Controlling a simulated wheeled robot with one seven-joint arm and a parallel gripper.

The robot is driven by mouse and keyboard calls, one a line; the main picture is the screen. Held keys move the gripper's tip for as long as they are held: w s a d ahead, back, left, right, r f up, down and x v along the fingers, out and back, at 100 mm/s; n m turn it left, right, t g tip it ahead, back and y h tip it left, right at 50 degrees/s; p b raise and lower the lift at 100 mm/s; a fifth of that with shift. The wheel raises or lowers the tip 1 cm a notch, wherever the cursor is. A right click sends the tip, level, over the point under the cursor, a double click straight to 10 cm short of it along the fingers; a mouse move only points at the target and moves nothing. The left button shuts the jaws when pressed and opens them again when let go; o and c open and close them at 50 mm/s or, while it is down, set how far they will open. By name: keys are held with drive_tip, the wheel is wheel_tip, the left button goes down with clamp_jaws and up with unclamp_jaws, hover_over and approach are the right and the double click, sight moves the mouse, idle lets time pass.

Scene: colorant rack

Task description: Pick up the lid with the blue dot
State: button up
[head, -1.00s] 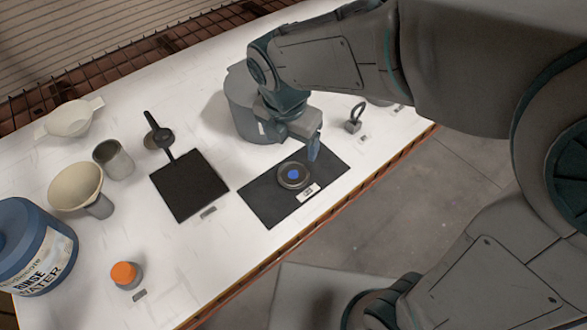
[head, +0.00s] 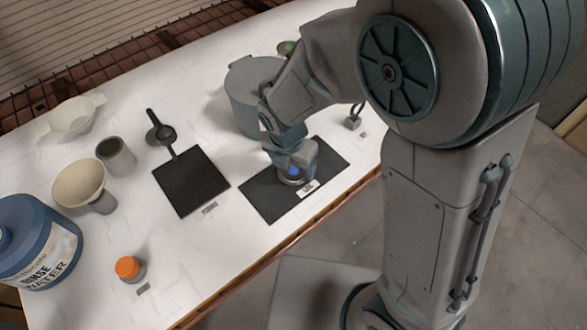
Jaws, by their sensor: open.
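The lid with the blue dot (head: 293,171) lies on the right-hand black mat (head: 258,203), next to a small white label. It is a dark round lid, and part of it is hidden behind my gripper. My gripper (head: 291,165) is open and sits right over the lid, pointing down. I cannot tell whether the fingers touch the lid.
A grey pot (head: 243,93) stands just behind my gripper. A second black mat (head: 193,185) with a dark ladle (head: 163,135) lies to the left. Funnels, a metal cup (head: 116,157), an orange-capped jar (head: 129,268) and a blue water jug (head: 35,240) stand further left.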

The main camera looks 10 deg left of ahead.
drive_tip(key=shift+w+f, duration=0.15)
drive_tip(key=shift+f, duration=0.95)
drive_tip(key=shift+c, duration=0.4)
drive_tip(key=c, duration=0.5)
drive_tip(key=shift+r, duration=0.1)
drive_tip(key=shift+c, duration=0.2)
